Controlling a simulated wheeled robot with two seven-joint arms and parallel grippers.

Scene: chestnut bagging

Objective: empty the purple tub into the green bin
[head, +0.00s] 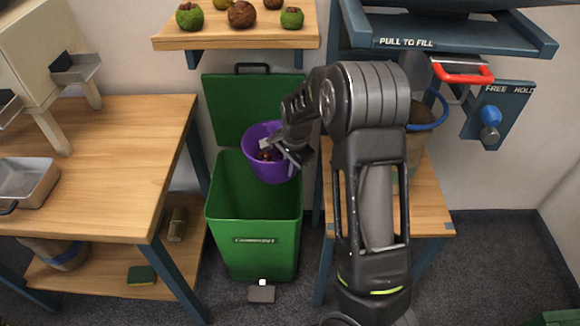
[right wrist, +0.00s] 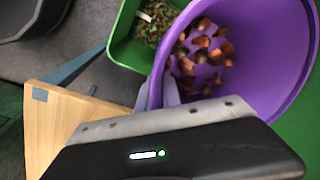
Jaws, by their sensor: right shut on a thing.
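The purple tub (head: 270,170) is held by my right gripper (head: 290,152) over the open green bin (head: 255,225). The gripper is shut on the tub's rim wall. In the right wrist view the tub (right wrist: 275,75) is tilted, with several brown chestnuts (right wrist: 205,50) inside it. The green bin (right wrist: 122,48) shows below it, with reddish and green scraps (right wrist: 155,22) inside. The bin's lid (head: 235,105) stands raised against the wall. My left gripper is not in view.
A wooden table (head: 120,140) with a metal tray (head: 28,180) stands left of the bin. A wooden shelf (head: 240,38) with several round fruits is above. A wooden stand (head: 432,195) is at right, under a blue frame with a red handle (head: 462,77).

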